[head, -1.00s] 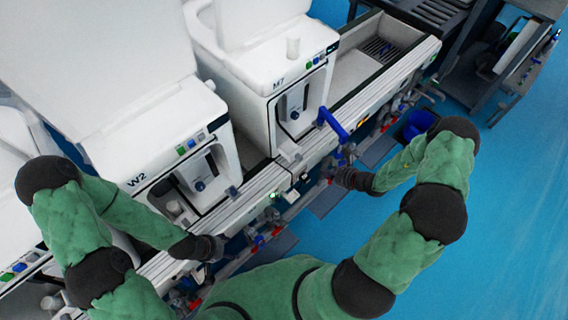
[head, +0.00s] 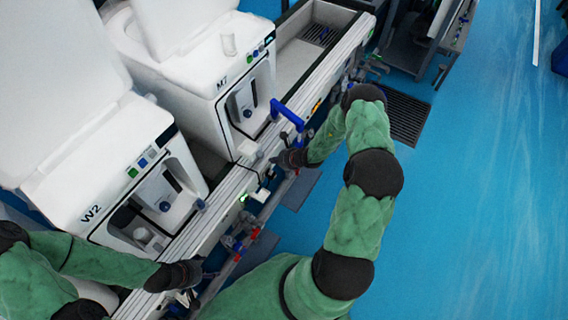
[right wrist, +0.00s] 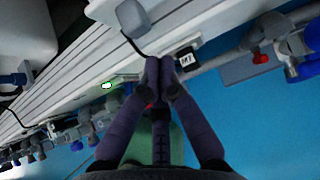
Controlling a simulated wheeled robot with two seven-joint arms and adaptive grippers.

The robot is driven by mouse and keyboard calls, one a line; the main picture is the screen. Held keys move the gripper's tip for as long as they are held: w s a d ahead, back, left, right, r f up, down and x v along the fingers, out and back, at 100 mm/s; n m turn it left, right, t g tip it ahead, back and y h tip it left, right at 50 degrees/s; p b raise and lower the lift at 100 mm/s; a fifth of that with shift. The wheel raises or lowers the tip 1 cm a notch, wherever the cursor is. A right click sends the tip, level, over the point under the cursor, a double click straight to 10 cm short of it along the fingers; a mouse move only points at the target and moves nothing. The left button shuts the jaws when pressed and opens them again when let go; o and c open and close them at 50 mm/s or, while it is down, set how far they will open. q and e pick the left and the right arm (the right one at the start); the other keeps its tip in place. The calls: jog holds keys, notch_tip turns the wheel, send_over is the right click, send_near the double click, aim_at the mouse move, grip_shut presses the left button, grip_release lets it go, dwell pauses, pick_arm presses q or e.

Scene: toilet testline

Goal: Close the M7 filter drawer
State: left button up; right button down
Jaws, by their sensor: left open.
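The white M7 unit (head: 205,60) stands on the bench in the head view. Its front has a dark-framed panel (head: 246,100) with a blue knob (head: 247,113); I cannot tell whether this is the filter drawer or how far it stands out. My right gripper (head: 276,160) is at the bench's front rail, below and right of the M7 front. In the right wrist view its fingertips (right wrist: 160,68) meet with nothing seen between them, beside a small M7 label (right wrist: 187,60). My left gripper (head: 208,274) is open and empty near the rail below the W2 unit.
The W2 unit (head: 90,160) stands left of M7. A blue bent handle (head: 288,114) rises from the rail near M7's right front corner. Valves (head: 240,245) and pipes line the bench front. The blue floor (head: 470,220) on the right is clear.

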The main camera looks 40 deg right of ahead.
aim_at(256, 148)
jog(key=shift+w+a, duration=0.45)
jog(key=shift+w, duration=0.4)
jog(key=w+a+b, duration=0.1)
jog(key=w, duration=0.1)
jog(key=w+a+b, duration=0.1)
jog(key=w, duration=0.2)
jog(key=w+a+b, duration=0.1)
jog(key=w, duration=0.2)
jog(key=shift+w+a, duration=0.15)
jog(key=shift+a, duration=0.05)
jog(key=shift+w+a, duration=0.1)
jog(key=shift+w, duration=0.2)
